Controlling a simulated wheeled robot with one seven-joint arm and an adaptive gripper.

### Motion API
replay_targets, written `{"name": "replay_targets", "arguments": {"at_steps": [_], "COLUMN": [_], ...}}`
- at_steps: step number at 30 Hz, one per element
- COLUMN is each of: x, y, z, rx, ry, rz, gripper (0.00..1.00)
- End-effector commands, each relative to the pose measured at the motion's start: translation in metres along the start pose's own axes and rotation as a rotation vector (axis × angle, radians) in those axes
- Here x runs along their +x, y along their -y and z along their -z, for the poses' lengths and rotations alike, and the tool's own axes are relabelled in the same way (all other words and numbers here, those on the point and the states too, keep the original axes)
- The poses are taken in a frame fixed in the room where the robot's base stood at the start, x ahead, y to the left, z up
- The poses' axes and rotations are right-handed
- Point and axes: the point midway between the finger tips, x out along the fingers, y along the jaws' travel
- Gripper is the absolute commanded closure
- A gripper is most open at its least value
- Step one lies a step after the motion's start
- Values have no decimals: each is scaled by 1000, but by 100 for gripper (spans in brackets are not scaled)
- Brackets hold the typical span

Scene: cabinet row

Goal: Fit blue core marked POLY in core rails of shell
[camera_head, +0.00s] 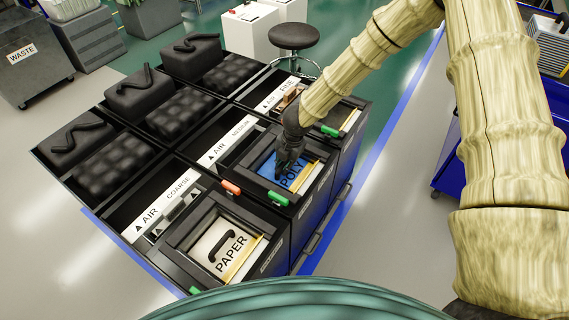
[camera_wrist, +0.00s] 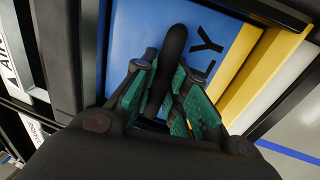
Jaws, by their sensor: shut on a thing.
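The blue core marked POLY (camera_head: 296,176) lies in the frame of the middle shell (camera_head: 235,171), in the cabinet row. It also shows in the wrist view (camera_wrist: 140,35), with the letters LY, a black handle (camera_wrist: 174,52) and a yellow strip (camera_wrist: 262,62) along its right side. My gripper (camera_head: 290,160) is above the core. In the wrist view its green-padded fingers (camera_wrist: 172,95) are shut on the black handle. The core looks roughly level with the shell's frame, but I cannot tell whether it is fully seated. The core rails are hidden.
A white core marked PAPER (camera_head: 222,245) sits in the nearer shell. A farther shell near the FINE label (camera_head: 283,93) is partly behind my arm. Orange (camera_head: 230,187) and green (camera_head: 278,198) tabs sit on the shell edges. A stool (camera_head: 294,38) stands behind.

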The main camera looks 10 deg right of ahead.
Motion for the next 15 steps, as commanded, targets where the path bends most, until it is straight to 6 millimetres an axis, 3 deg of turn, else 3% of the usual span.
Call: {"name": "replay_targets", "arguments": {"at_steps": [15], "x": [8], "y": [1], "z": [0], "rx": [0], "ry": [0], "rz": [-1], "gripper": [100]}}
